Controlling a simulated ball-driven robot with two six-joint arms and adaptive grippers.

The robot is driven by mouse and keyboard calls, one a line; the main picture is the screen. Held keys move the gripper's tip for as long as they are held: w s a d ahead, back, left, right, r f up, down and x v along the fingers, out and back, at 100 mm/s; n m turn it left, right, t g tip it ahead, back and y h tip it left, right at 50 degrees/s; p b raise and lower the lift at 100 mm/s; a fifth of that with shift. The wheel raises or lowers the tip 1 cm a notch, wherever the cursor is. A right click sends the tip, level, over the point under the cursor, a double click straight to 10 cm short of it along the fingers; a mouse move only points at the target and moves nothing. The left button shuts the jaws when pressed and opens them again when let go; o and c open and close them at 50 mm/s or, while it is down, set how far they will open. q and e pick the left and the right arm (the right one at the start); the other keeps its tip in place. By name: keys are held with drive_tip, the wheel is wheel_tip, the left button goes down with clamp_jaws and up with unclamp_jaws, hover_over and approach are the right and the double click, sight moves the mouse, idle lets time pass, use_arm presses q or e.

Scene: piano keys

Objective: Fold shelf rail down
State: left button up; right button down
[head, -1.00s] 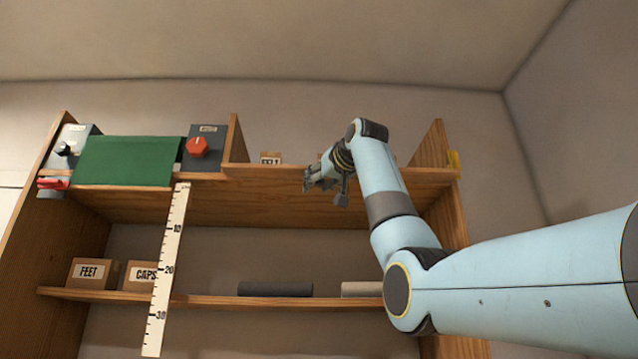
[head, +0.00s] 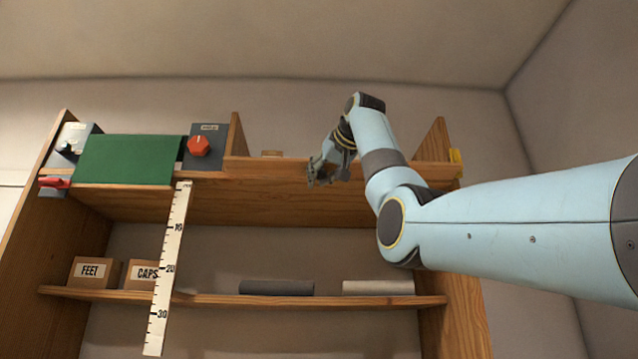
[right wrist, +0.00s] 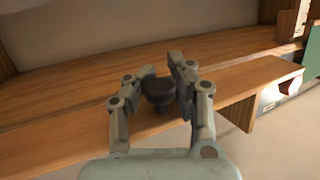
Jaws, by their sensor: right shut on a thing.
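The shelf rail (head: 260,165) is a wooden strip along the front edge of the top shelf, right of the red dial. It stands up and hides most of a small box behind it. In the right wrist view the rail (right wrist: 240,85) runs across the picture, with a dark round knob (right wrist: 158,90) on it. My right gripper (head: 316,178) is at the rail's front, right of its middle. In the right wrist view my right gripper (right wrist: 160,88) has its fingers shut on the knob, one on each side. My left gripper is not in view.
A grey box with a red dial (head: 199,146) and a green panel (head: 128,160) sit left of the rail. A white ruler (head: 168,265) hangs in front. The lower shelf (head: 215,299) holds labelled boxes and rolls. An upright end board (head: 436,143) stands at right.

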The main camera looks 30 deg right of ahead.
drive_tip(key=shift+r+g, duration=0.15)
drive_tip(key=shift+g, duration=0.25)
drive_tip(key=c, duration=1.7)
unclamp_jaws()
drive_tip(key=o, duration=0.7)
drive_tip(key=shift+s+r, duration=0.2)
drive_tip(key=shift+s, duration=0.35)
drive_tip(key=shift+c, duration=0.2)
drive_tip(key=shift+w+f, duration=0.1)
drive_tip(key=shift+w, duration=0.15)
drive_tip(key=v, duration=1.2)
